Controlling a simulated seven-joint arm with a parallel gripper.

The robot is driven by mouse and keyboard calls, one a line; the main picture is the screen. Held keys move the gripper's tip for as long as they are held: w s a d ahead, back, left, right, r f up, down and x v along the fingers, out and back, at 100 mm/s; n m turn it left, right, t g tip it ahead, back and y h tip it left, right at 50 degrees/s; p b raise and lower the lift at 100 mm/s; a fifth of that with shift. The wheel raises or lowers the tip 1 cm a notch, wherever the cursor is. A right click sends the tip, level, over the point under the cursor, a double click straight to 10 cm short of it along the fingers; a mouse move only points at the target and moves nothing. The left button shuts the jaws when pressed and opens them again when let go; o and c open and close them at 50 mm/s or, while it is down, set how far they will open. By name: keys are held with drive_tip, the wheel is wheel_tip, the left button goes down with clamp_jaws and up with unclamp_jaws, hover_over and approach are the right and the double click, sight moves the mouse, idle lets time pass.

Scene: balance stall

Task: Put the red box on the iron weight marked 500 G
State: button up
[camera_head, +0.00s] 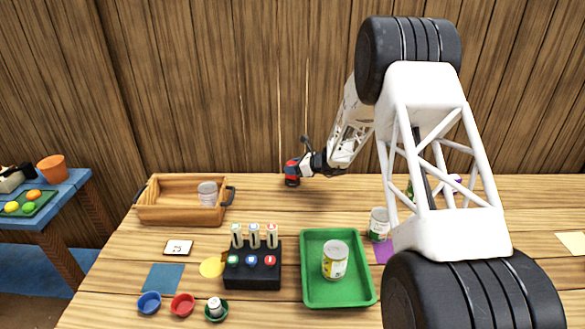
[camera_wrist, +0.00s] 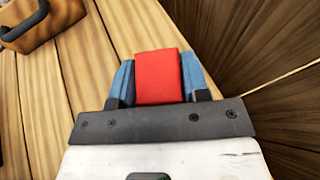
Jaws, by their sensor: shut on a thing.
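The red box (camera_wrist: 158,76) sits between the two blue fingers of my gripper (camera_wrist: 157,68) in the wrist view. My gripper is shut on it. In the head view my gripper (camera_head: 299,168) is at the back of the table near the wooden wall, with a bit of the red box (camera_head: 291,164) showing. A small dark patch shows just below the red; I cannot tell whether it is a finger or another thing. I cannot make out an iron weight marked 500 G in either view; my arm hides part of the table on the right.
A wooden crate (camera_head: 165,215) holding a can stands at the left. A green tray (camera_head: 308,292) with a can (camera_head: 335,260), a black rack (camera_head: 252,274) and small cups (camera_head: 183,305) are nearer. Another can (camera_head: 379,225) stands beside the tray. The table between crate and gripper looks clear.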

drive_tip(key=shift+f, duration=0.1)
drive_tip(key=o, duration=0.9)
drive_tip(key=shift+o, duration=0.2)
drive_tip(key=shift+d, duration=0.15)
drive_tip(key=v, duration=1.2)
drive_tip(key=shift+s, duration=0.1)
